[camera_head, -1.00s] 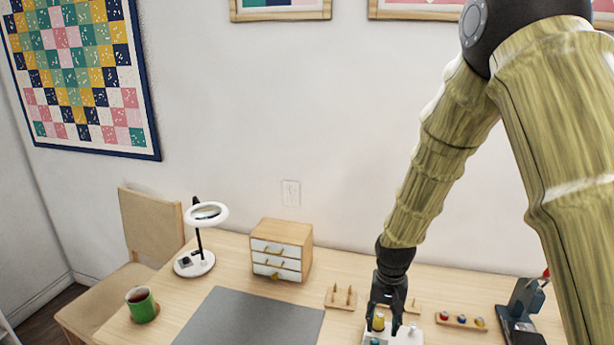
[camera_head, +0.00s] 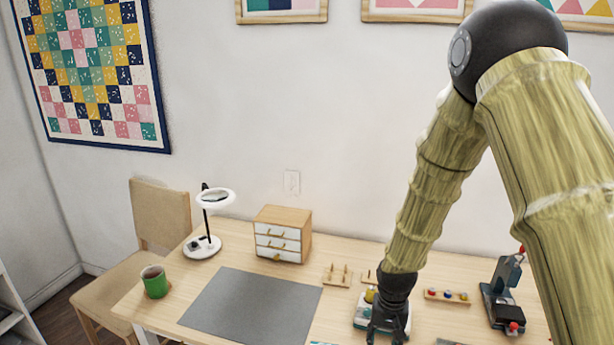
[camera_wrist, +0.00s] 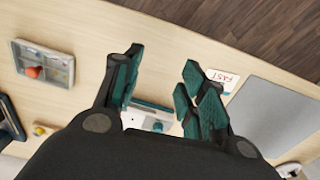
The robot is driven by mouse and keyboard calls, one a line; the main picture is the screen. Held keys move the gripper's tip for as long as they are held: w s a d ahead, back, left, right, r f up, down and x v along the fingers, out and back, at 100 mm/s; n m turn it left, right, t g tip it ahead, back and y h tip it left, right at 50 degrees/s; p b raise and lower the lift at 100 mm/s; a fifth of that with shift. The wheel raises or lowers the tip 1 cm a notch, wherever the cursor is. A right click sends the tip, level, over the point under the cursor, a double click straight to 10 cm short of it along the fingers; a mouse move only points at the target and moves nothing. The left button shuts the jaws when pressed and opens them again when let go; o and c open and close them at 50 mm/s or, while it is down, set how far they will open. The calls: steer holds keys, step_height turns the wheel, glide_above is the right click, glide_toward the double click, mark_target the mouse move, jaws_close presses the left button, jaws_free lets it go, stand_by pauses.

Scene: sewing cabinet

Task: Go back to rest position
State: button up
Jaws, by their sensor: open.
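My gripper (camera_head: 385,332) hangs over the front part of the wooden table (camera_head: 235,243) in the head view, partly cut off by the bottom edge. In the wrist view my gripper (camera_wrist: 163,65) has its fingers spread apart with nothing between the tips. A white and teal device (camera_head: 362,322) with a yellow spool (camera_head: 370,296) stands just behind the gripper and is partly hidden by it. This device also shows beyond the fingers in the wrist view (camera_wrist: 150,122).
A grey mat (camera_head: 250,305), drawer box (camera_head: 283,236), lamp (camera_head: 203,246) and green mug (camera_head: 155,283) are left of the gripper. A spool rack (camera_head: 447,296) and dark machine (camera_head: 503,290) are right. A divided tray (camera_wrist: 30,75) and printed card (camera_wrist: 222,80) lie near the gripper.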

steer(key=s+f, duration=0.9)
steer(key=f, duration=0.2)
steer(key=s+d+f+n, duration=0.1)
steer(key=s+f, duration=0.4)
steer(key=s, duration=0.7)
steer(key=s+d+f+n, duration=0.1)
steer(key=s+f, duration=0.5)
steer(key=s, duration=0.7)
steer(key=shift+d, duration=0.7)
